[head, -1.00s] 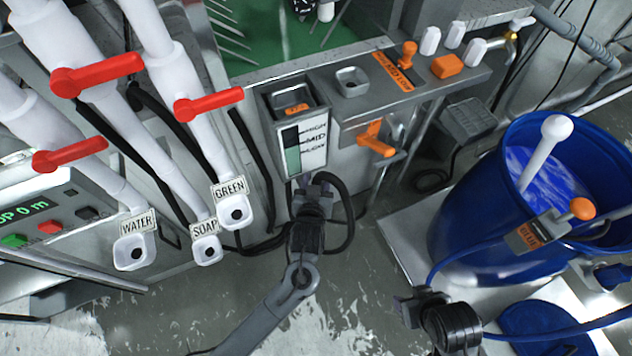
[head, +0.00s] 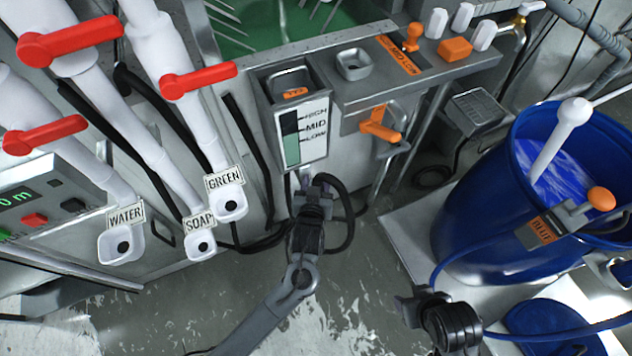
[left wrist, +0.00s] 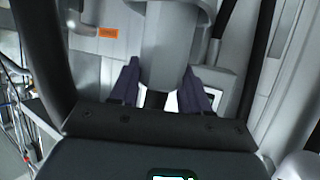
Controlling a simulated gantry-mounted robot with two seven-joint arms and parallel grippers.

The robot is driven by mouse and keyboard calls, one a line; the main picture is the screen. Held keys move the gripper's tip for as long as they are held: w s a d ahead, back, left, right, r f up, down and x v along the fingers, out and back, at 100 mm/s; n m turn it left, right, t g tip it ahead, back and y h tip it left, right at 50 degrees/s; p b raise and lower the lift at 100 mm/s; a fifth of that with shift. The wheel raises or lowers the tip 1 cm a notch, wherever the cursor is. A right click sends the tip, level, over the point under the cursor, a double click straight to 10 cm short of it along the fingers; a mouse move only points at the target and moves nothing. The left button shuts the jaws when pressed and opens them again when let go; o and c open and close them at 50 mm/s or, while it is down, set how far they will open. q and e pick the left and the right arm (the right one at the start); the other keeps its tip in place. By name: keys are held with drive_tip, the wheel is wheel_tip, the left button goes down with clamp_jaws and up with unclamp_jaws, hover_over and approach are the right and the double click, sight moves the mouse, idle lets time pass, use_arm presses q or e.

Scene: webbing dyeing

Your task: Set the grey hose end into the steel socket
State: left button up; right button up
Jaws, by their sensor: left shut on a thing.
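My left gripper (head: 310,192) is below the gauge box, at the front of the steel machine. In the left wrist view its two dark fingers (left wrist: 162,92) stand on either side of a grey cylinder (left wrist: 168,60), which I take to be the grey hose end. The gripper is shut on it. A black hose (head: 347,205) loops to the right of the gripper. A small square steel cup (head: 353,64) on the ledge, up and right of the gripper, looks like the steel socket, though I cannot be sure. My right gripper (head: 405,303) is near the blue barrel; its jaw gap is unclear.
The gauge box (head: 303,140) is directly above my left gripper. White pipes with red levers end in WATER (head: 121,243), SOAP (head: 201,243) and GREEN (head: 231,205) cups at left. An orange-handled valve (head: 380,128) and a blue barrel (head: 480,225) are at right.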

use_arm(q)
drive_tip(key=shift+f, duration=0.1)
idle(0.3)
drive_tip(key=o, duration=1.4)
drive_tip(key=shift+f, duration=0.1)
